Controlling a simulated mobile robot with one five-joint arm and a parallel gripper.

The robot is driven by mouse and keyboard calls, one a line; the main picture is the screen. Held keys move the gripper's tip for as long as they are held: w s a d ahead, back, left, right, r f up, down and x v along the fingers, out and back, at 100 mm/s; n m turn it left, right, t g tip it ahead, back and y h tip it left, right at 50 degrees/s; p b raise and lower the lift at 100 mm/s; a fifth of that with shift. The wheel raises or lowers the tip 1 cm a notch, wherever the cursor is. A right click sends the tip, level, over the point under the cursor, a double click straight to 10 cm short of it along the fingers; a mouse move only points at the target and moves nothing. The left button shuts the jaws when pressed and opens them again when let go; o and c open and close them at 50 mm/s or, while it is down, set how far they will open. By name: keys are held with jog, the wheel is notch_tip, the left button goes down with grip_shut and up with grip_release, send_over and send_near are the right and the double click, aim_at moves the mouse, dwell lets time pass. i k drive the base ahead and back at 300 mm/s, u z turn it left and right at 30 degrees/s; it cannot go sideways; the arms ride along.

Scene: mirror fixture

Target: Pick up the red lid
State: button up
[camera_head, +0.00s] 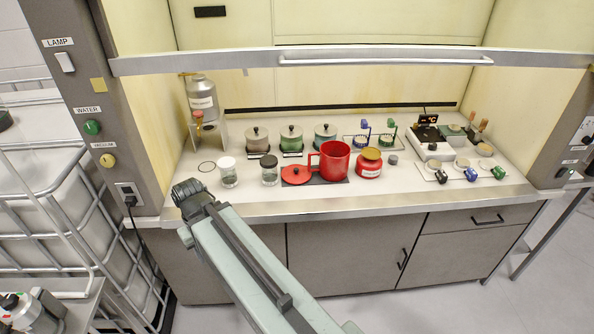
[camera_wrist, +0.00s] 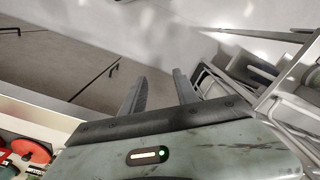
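The red lid (camera_head: 296,174) is a flat disc with a small knob. It lies on a dark mat (camera_head: 328,180) on the fume hood's worktop, left of a red mug (camera_head: 334,160). In the wrist view the red lid (camera_wrist: 32,151) shows at the lower left edge, well off to the side of my fingers. My gripper (camera_wrist: 160,88) has its two fingers apart with nothing between them. In the head view my arm reaches up to the worktop's front left edge, left of the lid; the fingers cannot be made out there.
Two small jars (camera_head: 228,172) (camera_head: 269,170) stand left of the lid. A red jar (camera_head: 369,163) stands right of the mug. Several canisters (camera_head: 291,139) stand behind. The raised sash (camera_head: 350,60) crosses above. A metal rack (camera_head: 60,200) is at the left.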

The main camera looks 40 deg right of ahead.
aim_at(295, 173)
jog(key=u, duration=0.05)
jog(key=i, duration=1.25)
